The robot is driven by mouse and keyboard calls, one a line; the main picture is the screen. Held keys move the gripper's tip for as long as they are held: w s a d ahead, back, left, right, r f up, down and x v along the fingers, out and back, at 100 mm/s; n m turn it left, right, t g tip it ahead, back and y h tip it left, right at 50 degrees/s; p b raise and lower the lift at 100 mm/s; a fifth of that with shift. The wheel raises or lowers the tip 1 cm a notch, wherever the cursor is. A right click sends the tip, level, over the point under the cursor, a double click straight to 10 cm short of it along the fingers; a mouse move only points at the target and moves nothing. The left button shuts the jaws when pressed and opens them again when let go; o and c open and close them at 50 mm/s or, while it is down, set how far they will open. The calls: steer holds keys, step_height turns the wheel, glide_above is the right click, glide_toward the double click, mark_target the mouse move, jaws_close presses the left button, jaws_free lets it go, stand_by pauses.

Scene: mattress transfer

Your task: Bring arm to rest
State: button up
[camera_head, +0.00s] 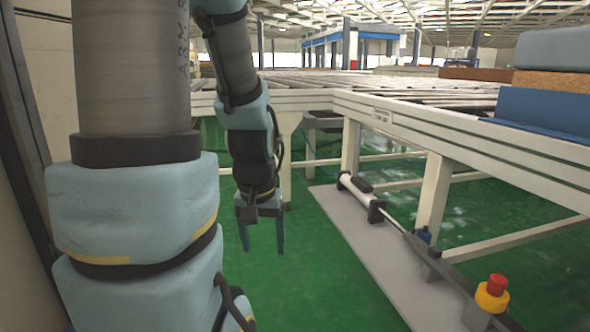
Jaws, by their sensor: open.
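My gripper (262,236) hangs from the end of my arm left of the picture's middle. Its two thin blue-grey fingers point down and stand apart, with nothing between them. It is in front of the white roller conveyor frame and above the green floor. My arm's upper links fill much of the left side, and the forearm runs down to the gripper. The arm hides part of the conveyor and floor behind it.
A white conveyor frame (425,124) runs along the back and right. Mattress-like blocks (553,50) lie on it at right. A grey floor plate (355,232) carries a rail and a red-yellow button (492,293). Green floor (310,290) is open below the gripper.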

step_height(320, 180, up, 38)
steer(key=p, duration=3.7)
steer(key=shift+s+a+r, duration=0.15)
steer(key=shift+s, duration=0.2)
steer(key=shift+c, duration=0.2)
